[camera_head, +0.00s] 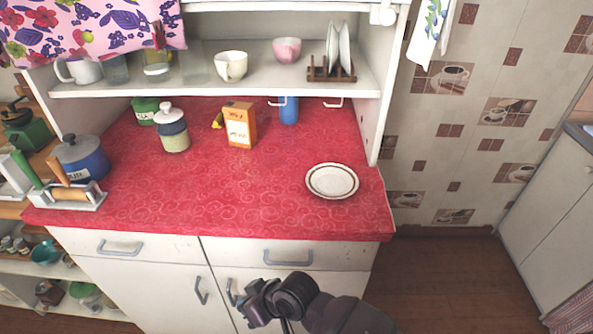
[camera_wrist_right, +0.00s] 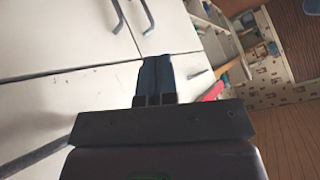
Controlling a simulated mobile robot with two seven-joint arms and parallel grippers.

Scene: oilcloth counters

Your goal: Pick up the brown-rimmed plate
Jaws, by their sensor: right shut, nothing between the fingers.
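The brown-rimmed plate (camera_head: 332,181) is white with a thin brown rim. It lies flat on the right part of the red oilcloth counter (camera_head: 230,205), near the right edge, with nothing on it. My right gripper (camera_head: 257,303) is below the counter, in front of the white cabinet doors, lower than the plate and to its left. In the right wrist view its two dark fingers (camera_wrist_right: 156,75) are together and empty, with cabinet fronts behind them. The plate does not show in the right wrist view. My left gripper is in neither view.
An orange box (camera_head: 240,125), a lidded jar (camera_head: 172,130) and a blue mug (camera_head: 288,110) stand at the back. A blue pot (camera_head: 80,158) is at the left. A shelf (camera_head: 215,84) with cups overhangs the back. The counter around the plate is clear.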

